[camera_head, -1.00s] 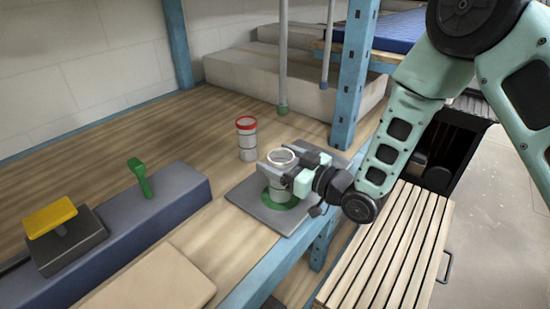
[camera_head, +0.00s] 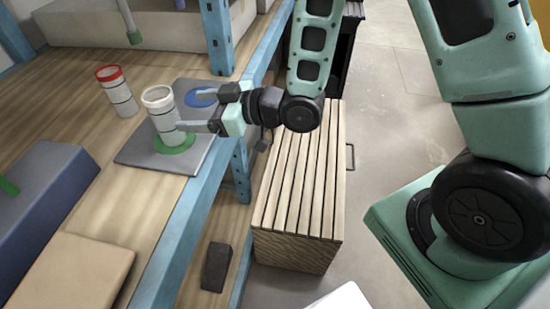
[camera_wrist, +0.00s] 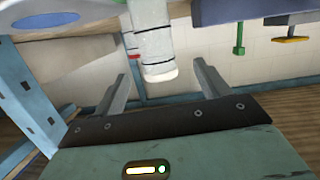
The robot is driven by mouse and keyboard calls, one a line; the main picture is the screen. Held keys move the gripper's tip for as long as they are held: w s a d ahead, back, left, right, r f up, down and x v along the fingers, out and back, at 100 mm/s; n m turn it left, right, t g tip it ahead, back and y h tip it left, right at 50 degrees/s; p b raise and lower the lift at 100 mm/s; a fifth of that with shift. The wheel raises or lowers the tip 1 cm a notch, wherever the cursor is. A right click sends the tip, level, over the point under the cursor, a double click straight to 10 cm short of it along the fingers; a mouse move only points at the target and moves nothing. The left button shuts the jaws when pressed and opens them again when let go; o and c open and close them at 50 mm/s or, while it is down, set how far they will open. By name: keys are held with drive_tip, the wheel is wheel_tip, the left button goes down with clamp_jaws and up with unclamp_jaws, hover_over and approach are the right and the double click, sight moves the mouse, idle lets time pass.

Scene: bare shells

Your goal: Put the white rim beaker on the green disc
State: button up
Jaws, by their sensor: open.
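The white rim beaker (camera_head: 161,114) stands upright on the green disc (camera_head: 177,143), whose edge shows around its base. The disc lies on a grey board (camera_head: 135,152). My gripper (camera_head: 188,108) is open and empty, just right of the beaker, with its fingers pointing at it. In the wrist view the beaker (camera_wrist: 153,42) appears upside down, beyond and between the spread fingertips of my gripper (camera_wrist: 160,70), with a gap visible on both sides. A blue disc (camera_head: 202,97) lies on the same board, partly hidden by my gripper.
A red rim beaker (camera_head: 118,93) stands left of the board. A blue-grey block (camera_head: 45,190) and a tan slab (camera_head: 72,278) lie nearer on the shelf. A blue post (camera_head: 217,38) rises behind my gripper. A slatted crate (camera_head: 300,190) stands on the floor at right.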

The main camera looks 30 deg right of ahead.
drive_tip(key=s+d+r+m+g+h, duration=0.1)
drive_tip(key=s+d+g+h, duration=0.2)
drive_tip(key=s, duration=0.9)
drive_tip(key=s+d+r+m+g+h, duration=0.1)
drive_tip(key=s+d+r+g+h, duration=0.1)
drive_tip(key=s+g+h, duration=0.4)
drive_tip(key=s+d+h, duration=0.1)
drive_tip(key=s+h, duration=0.1)
drive_tip(key=s, duration=0.3)
drive_tip(key=shift+s+r+m+g+h, duration=0.3)
drive_tip(key=shift+s+m+g, duration=0.05)
drive_tip(key=shift+m+g, duration=0.05)
